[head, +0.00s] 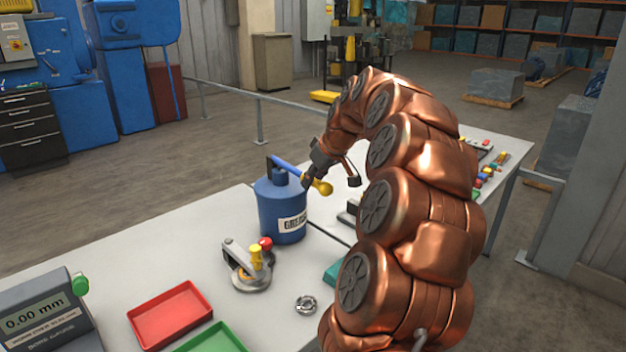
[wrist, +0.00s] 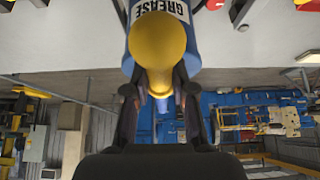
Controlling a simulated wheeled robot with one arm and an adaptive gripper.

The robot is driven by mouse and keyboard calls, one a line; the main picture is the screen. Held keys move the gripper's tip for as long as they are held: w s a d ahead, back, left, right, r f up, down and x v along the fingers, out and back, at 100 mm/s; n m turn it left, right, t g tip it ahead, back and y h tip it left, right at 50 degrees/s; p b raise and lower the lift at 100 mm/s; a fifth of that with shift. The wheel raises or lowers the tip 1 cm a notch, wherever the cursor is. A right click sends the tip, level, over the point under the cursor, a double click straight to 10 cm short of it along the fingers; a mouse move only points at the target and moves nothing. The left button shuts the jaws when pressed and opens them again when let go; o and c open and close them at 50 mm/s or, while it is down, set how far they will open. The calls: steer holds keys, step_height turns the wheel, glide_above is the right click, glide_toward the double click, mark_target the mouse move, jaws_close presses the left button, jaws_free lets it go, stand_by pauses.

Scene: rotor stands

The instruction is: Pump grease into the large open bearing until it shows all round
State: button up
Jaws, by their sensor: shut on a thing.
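A blue grease pot (head: 281,212) with a white label stands on the white table. Its blue pump lever (head: 288,169) slopes across the top and ends in a yellow knob (head: 323,187). My gripper (head: 313,178) is shut on the pump lever by the knob. In the wrist view the yellow knob (wrist: 158,45) hides part of the pot's GREASE label (wrist: 182,10), and the fingers (wrist: 160,98) stand either side of the lever end. A grey metal fixture (head: 247,272) with a red and a yellow knob stands before the pot. A small ring-shaped bearing (head: 306,305) lies right of it. I cannot see grease on either.
A red tray (head: 170,314) and a green tray (head: 212,340) lie at the front. A bore gauge display (head: 45,312) reads 0.00 mm at left. Dark and teal items lie partly behind my arm.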

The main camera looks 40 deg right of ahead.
steer(key=shift+r+p, duration=0.35)
steer(key=shift+r, duration=1.8)
steer(key=o, duration=0.6)
steer(key=shift+s+r, duration=0.1)
steer(key=o, duration=0.3)
steer(key=shift+o, duration=0.2)
step_height(320, 180, up, 7)
steer(key=p, duration=0.2)
